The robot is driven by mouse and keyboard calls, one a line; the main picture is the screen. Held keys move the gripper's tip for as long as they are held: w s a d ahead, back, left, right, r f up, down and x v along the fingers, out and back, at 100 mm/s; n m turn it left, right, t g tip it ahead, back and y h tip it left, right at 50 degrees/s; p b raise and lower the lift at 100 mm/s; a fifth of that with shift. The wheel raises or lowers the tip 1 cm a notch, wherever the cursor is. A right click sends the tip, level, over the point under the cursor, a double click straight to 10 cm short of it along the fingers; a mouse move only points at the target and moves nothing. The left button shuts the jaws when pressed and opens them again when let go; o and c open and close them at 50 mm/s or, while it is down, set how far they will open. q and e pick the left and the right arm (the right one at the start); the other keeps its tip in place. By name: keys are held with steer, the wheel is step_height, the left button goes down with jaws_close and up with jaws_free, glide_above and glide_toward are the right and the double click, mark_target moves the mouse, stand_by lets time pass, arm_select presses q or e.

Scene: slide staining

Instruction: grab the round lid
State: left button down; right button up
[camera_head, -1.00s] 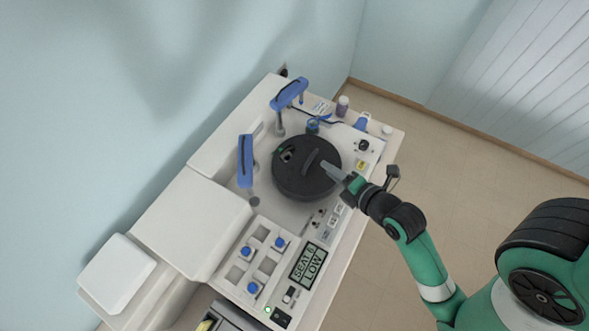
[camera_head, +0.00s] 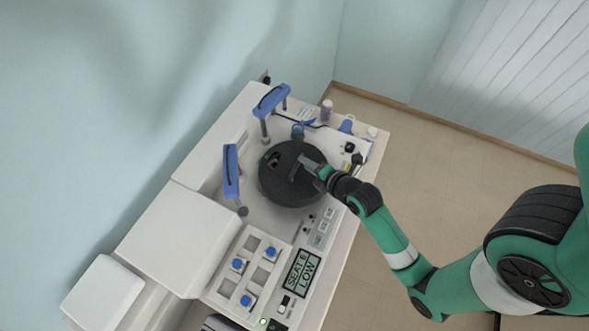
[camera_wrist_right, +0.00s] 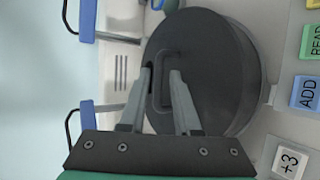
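The round lid (camera_head: 288,190) is a dark grey disc with a raised bar handle (camera_head: 297,171). It sits on the white staining machine. My right gripper (camera_head: 311,165) is over the right side of the lid, at the handle. In the right wrist view the lid (camera_wrist_right: 222,70) fills the middle, and the two fingers of my right gripper (camera_wrist_right: 160,72) stand apart with the handle between their tips. I cannot tell whether the fingers touch the handle. My left gripper is not in view.
Two blue-topped arms (camera_head: 231,172) (camera_head: 270,100) stand left of and behind the lid. Blue knobs (camera_head: 238,264) and a display (camera_head: 301,272) lie at the front. A small bottle (camera_head: 326,110) stands at the back. The floor to the right is clear.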

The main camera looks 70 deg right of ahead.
steer(key=shift+x, duration=1.15)
jaws_close()
steer(key=shift+r, duration=0.1)
stand_by(0.4)
